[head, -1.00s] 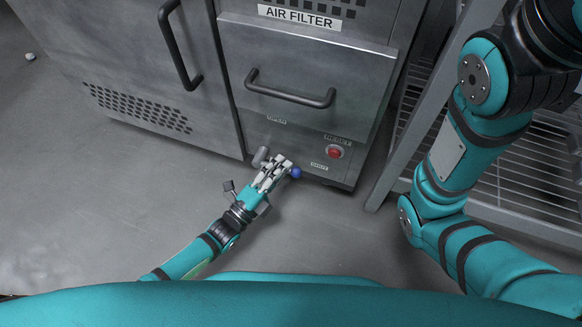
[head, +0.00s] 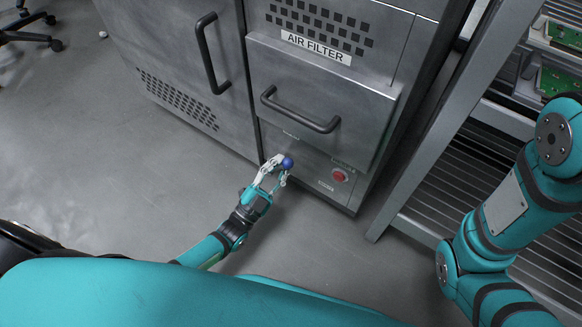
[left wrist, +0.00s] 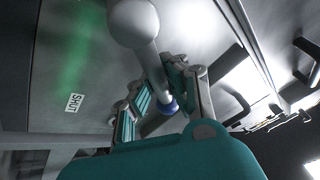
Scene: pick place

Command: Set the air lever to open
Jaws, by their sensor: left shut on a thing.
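The air lever is low on the grey cabinet front, under the drawer. Its blue ball end (head: 287,162) shows at the tip of my left gripper (head: 274,171) in the head view. My left gripper is shut on the lever. In the left wrist view, the lever's pale shaft (left wrist: 148,58) runs between the fingers of my left gripper (left wrist: 160,88), from a large rounded hub (left wrist: 132,20) to the blue end (left wrist: 168,106). A "SHUT" label (left wrist: 73,102) shows on the panel there. The hub is hidden in the head view. My right gripper is out of view.
A drawer handle (head: 300,112) sticks out above the lever, under the "AIR FILTER" label (head: 315,47). A red button (head: 339,175) sits right of the lever. A metal rack (head: 420,150) stands at the right, near my right arm.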

